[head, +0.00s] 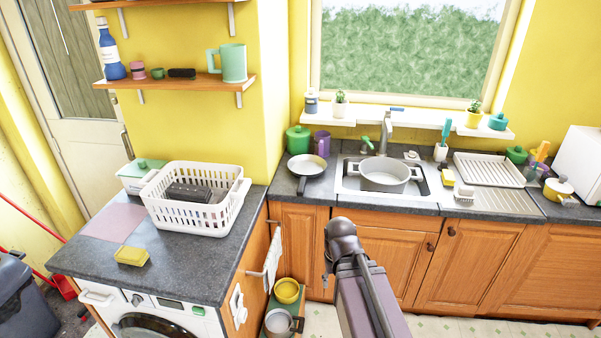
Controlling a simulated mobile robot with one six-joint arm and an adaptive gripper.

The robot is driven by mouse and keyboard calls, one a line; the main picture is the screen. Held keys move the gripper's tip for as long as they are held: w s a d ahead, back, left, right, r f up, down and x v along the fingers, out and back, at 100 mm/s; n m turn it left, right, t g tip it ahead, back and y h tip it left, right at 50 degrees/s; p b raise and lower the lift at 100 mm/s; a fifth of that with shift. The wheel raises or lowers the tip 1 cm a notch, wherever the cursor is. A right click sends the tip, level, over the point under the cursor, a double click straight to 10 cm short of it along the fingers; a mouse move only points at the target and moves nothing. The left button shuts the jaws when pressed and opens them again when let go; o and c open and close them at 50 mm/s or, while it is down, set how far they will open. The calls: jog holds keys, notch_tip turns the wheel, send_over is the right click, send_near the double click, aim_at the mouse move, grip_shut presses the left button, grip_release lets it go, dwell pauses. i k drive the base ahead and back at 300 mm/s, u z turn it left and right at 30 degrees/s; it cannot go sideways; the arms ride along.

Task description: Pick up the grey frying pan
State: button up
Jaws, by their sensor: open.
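The grey frying pan (307,165) lies on the dark worktop left of the sink. Its inside is pale grey and its dark handle points toward the front edge. My gripper (328,272) is at the dark end of my arm, in front of the cupboards and below the worktop edge. It is open and apart from the pan. The details of its fingers are small and partly hidden by my arm.
A grey two-handled pot (383,174) stands at the sink (423,189), right of the pan. A green canister (298,140) and purple mug (322,143) stand behind the pan. A white basket (230,217) is on the left counter (200,264).

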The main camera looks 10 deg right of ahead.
aim_at(303, 167)
jog(key=i, duration=0.85)
jog(key=z, duration=0.05)
